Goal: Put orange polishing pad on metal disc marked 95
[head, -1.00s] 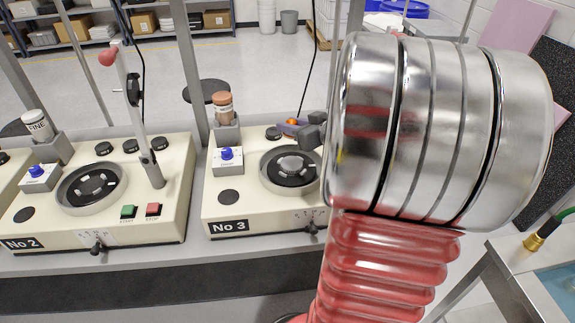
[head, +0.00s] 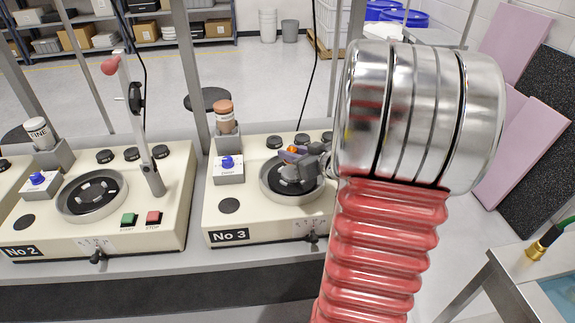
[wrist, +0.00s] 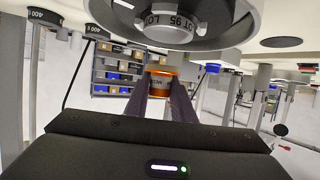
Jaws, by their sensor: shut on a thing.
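My gripper (head: 297,160) is over the round well of the No 3 machine. Its two purple fingers also show in the wrist view (wrist: 161,92), shut on the orange polishing pad (wrist: 160,72). In the head view the pad is a small orange spot (head: 292,148) at the fingertips. The metal disc marked LOT 95 (wrist: 172,24) is large at the top of the upside-down wrist view, inside a grey ring. The pad appears apart from it there. In the head view my gripper hides most of the disc.
The No 3 machine (head: 228,236) carries a brown-orange bottle (head: 224,117) and blue-knob block (head: 227,169) left of the well. The No 2 machine (head: 20,252) has a tall red-ball lever (head: 135,125). Grey posts stand behind.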

